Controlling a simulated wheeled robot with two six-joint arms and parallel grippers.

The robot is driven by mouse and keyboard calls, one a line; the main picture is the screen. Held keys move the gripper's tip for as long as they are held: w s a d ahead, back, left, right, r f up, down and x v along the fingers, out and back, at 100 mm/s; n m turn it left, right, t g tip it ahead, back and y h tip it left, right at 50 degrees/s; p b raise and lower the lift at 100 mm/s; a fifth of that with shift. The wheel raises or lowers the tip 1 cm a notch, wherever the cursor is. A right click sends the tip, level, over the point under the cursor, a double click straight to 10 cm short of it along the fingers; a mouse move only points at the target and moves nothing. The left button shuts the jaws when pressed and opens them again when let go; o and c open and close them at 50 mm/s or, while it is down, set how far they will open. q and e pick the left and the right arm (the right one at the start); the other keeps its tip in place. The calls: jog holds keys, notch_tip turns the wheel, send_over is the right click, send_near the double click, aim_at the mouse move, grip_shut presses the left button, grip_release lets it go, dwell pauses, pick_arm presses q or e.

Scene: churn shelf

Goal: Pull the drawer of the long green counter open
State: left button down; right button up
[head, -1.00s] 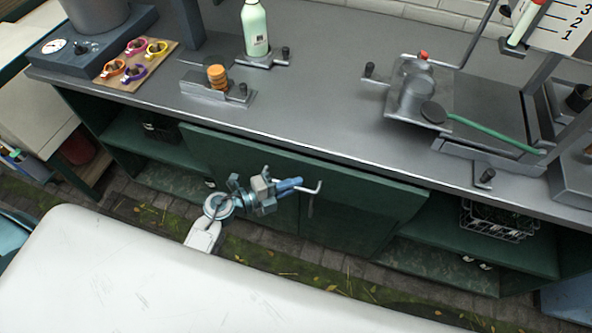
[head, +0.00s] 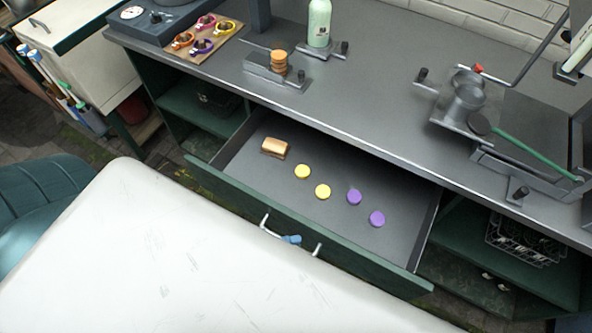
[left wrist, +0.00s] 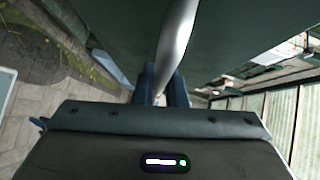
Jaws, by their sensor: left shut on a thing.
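The drawer (head: 400,273) of the long green counter (head: 372,131) stands pulled out in the head view, its grey inside showing. In it lie a brown block (head: 274,147), two yellow discs (head: 302,171) and two purple discs (head: 354,196). The drawer's bar handle (head: 317,250) is on its front. Only the blue fingertips of my left gripper (head: 291,239) show there, at the handle; my white body hides the rest. In the left wrist view, my left gripper (left wrist: 161,88) is shut on the pale handle bar (left wrist: 176,45). My right gripper is not in view.
On the counter top stand a green bottle (head: 319,23), a stack of orange discs (head: 279,62), a board with coloured rings (head: 203,38) and a grey crank machine (head: 468,97). Open shelves flank the drawer; a wire basket (head: 522,240) sits at right.

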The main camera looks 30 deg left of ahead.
pick_arm(q)
jog(key=shift+s, duration=0.7)
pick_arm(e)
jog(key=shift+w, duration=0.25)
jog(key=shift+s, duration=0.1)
pick_arm(q)
jog(key=c, duration=1.5)
grip_release()
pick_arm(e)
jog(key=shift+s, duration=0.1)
pick_arm(q)
jog(key=shift+a, duration=0.1)
